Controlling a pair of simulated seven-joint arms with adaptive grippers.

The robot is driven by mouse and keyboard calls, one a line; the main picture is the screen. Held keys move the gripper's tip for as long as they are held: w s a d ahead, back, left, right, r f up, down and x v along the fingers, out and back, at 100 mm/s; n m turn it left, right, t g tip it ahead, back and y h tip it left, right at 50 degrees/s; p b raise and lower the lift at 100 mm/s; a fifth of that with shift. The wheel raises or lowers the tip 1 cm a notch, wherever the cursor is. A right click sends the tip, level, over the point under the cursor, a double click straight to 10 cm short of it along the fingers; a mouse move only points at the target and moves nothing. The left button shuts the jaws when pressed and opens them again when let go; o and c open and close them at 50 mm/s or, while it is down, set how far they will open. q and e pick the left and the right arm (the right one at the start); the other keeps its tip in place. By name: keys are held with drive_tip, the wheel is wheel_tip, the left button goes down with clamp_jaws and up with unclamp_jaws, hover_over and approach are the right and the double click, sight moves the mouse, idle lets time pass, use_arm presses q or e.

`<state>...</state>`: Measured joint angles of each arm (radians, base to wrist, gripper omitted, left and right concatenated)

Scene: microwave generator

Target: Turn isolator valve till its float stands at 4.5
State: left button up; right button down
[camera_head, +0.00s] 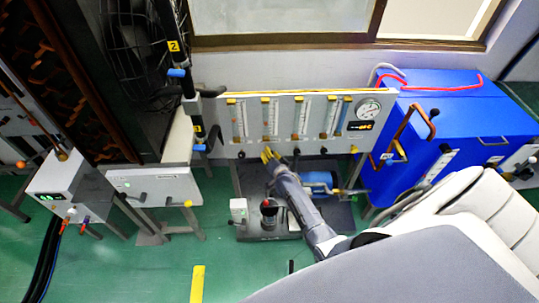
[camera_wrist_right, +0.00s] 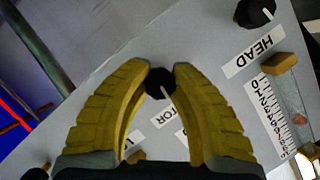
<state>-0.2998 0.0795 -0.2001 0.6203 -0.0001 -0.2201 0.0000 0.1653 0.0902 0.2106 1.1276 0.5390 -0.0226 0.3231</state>
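My right gripper (camera_head: 270,154) is at the lower edge of the grey flowmeter panel (camera_head: 252,136), below the second tube from the left (camera_head: 270,118). In the right wrist view the yellow fingers (camera_wrist_right: 161,68) are parted, with a black knob (camera_wrist_right: 160,83) with a pale mark between their tips. I cannot tell whether they touch it. A label beside this knob shows only "TOR" (camera_wrist_right: 166,114); a finger hides the rest. This valve's float cannot be read in either view. My left gripper is not in view.
A second black knob (camera_wrist_right: 255,13) is near a "HEAD" label (camera_wrist_right: 254,53) and a numbered scale (camera_wrist_right: 267,108) with a reddish float (camera_wrist_right: 299,118). A blue cabinet (camera_head: 448,125) stands right of the panel. A grey box (camera_head: 158,185) stands left, with green floor between.

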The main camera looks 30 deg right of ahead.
drive_tip(key=shift+a+f+n, duration=0.15)
drive_tip(key=shift+f+n, duration=0.05)
drive_tip(key=shift+n, duration=0.1)
idle(0.4)
drive_tip(key=c, duration=1.4)
unclamp_jaws()
drive_tip(key=shift+c, duration=0.2)
drive_tip(key=o, duration=0.4)
drive_tip(key=shift+r, duration=0.1)
drive_tip(key=shift+v, duration=5.95)
drive_tip(key=shift+r, duration=0.1)
